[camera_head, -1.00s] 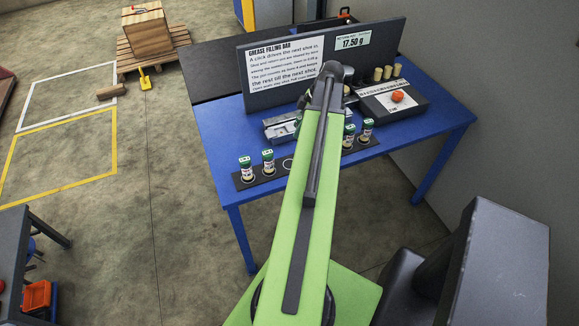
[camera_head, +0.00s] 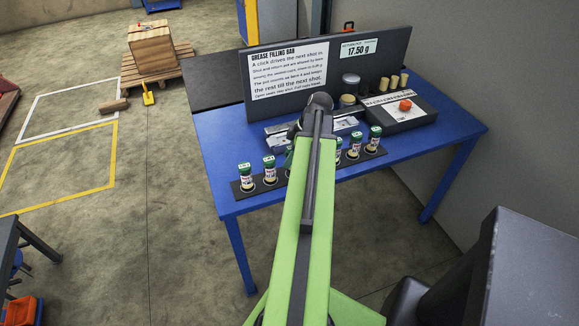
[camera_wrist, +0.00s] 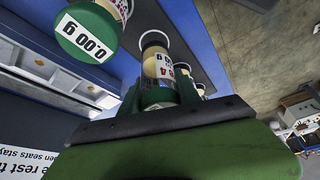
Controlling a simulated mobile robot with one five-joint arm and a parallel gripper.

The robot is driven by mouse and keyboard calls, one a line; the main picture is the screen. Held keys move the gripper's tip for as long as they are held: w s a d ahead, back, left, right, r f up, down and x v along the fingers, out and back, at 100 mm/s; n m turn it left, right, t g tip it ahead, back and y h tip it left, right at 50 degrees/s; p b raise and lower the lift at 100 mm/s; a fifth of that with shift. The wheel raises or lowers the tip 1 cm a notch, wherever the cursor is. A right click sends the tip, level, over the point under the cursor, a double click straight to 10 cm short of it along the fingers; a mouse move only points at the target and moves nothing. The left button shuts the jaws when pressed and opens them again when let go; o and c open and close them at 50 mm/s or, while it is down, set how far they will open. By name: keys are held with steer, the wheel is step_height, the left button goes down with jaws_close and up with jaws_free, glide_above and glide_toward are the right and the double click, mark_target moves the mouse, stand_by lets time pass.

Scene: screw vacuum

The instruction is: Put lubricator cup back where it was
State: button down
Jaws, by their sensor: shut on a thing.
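My gripper (camera_wrist: 160,92) is shut on a lubricator cup (camera_wrist: 160,70) with a green cap, a pale body and a white label. The cup's far end appears at a white ring on the dark strip; I cannot tell whether it is seated. Another green-capped cup (camera_wrist: 88,32), marked 0.00 g, stands close by. In the head view, cups stand along the dark strip (camera_head: 311,172), including the left end cup (camera_head: 245,176), its neighbour (camera_head: 270,170) and the right end cup (camera_head: 374,139). A green cap (camera_head: 289,154) shows beside my arm, which hides the gripper and the strip's middle.
The strip lies along the front of a blue table (camera_head: 440,135). Behind it are a metal fixture (camera_head: 278,134), a dark box with an orange knob (camera_head: 405,105), several tan cylinders (camera_head: 393,82) and an upright sign board (camera_head: 290,70).

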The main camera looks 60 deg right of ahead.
step_height(320, 180, down, 2)
steer(key=shift+f+b, duration=0.25)
steer(key=shift+b, duration=0.3)
steer(key=shift+r, duration=0.2)
steer(key=shift+f, duration=0.15)
steer(key=c, duration=0.9)
jaws_free()
steer(key=shift+o, duration=0.2)
steer(key=shift+r+p, duration=0.45)
steer(key=shift+p, duration=0.05)
steer(key=p+v, duration=1)
steer(key=v, duration=0.1)
steer(key=shift+s, duration=0.2)
steer(key=shift+r, duration=0.15)
